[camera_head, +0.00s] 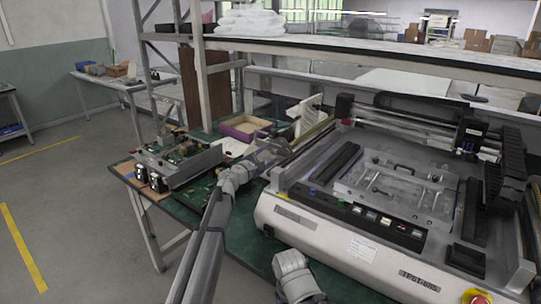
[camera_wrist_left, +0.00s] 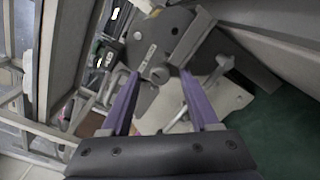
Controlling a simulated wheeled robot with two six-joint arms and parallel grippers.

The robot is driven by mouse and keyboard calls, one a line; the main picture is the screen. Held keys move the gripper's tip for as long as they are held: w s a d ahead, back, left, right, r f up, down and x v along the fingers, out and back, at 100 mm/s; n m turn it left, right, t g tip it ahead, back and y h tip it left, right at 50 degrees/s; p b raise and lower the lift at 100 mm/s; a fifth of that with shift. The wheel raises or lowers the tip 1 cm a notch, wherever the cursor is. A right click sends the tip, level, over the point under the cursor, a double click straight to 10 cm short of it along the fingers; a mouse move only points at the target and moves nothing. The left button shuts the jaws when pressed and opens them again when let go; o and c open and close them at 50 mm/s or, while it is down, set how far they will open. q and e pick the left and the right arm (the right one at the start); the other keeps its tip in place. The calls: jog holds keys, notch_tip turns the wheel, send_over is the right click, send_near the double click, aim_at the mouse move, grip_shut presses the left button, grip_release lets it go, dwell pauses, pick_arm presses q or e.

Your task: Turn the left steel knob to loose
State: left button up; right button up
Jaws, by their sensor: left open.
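In the left wrist view, a small round steel knob (camera_wrist_left: 160,75) sits on a grey metal plate (camera_wrist_left: 150,42) with a label on it. My left gripper (camera_wrist_left: 160,88) is open, with one purple finger on each side of the knob; I cannot tell whether either touches it. In the head view, my left gripper (camera_head: 270,150) is at the left side of the white and grey machine (camera_head: 320,228). The knob is too small or hidden to make out there.
Circuit boards and metal parts (camera_head: 180,160) lie on the green table (camera_head: 245,262) left of my arm. A purple roll (camera_head: 236,133) and an open cardboard box (camera_head: 247,122) are behind it. A shelf (camera_head: 400,56) spans above the machine. A red button (camera_head: 476,297) is at its front right.

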pick_arm(q)
jog(key=v, duration=0.7)
jog(key=shift+s, duration=0.1)
